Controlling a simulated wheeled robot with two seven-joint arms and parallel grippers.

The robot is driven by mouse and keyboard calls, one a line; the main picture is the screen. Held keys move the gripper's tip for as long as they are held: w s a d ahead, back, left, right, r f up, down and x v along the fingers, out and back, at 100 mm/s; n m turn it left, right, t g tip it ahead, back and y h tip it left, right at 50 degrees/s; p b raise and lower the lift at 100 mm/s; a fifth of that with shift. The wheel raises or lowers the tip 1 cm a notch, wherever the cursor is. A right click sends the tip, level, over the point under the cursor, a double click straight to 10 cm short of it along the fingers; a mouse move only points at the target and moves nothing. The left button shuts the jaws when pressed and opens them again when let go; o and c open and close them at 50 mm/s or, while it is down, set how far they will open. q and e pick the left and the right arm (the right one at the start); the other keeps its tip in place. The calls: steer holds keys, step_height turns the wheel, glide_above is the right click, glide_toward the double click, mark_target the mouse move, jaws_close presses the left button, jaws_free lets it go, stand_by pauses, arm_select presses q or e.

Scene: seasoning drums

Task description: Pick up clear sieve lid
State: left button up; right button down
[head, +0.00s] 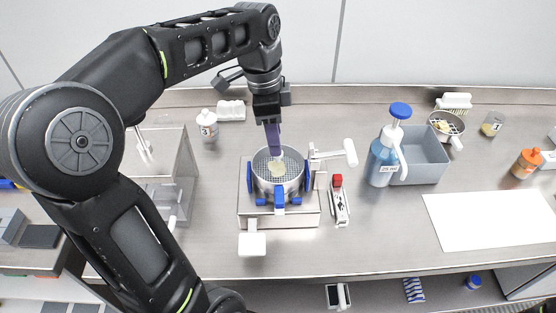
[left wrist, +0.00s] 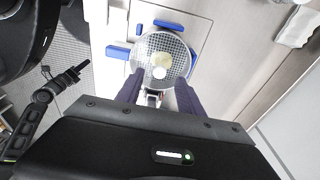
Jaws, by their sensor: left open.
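A round metal sieve (head: 294,187) with blue clamps sits on a steel machine in the middle of the bench. It also shows in the left wrist view (left wrist: 187,62), with a pale yellow patch inside. The clear sieve lid is hard to make out; a small pale round spot (left wrist: 159,73) over the mesh may be its knob. My left gripper (head: 275,154) points down just above the sieve, its purple fingers open. In the left wrist view the open fingers (left wrist: 158,92) lie either side of the sieve's near edge, with nothing seen held between them.
A blue-topped pump bottle (head: 382,158) and a grey bin (head: 425,165) stand to the right. A red-ended tool (head: 339,200) lies close beside the machine. A white sheet (head: 485,220) covers the right bench. A small white bottle (head: 207,128) stands behind left.

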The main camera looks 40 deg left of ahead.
mark_target(278, 158)
arm_select(q)
steer(key=f, duration=0.3)
steer(key=f+p, duration=0.1)
steer(key=shift+w+d+f, duration=0.15)
steer(key=shift+d+f, duration=0.1)
steer(key=shift+c, duration=0.6)
jaws_close()
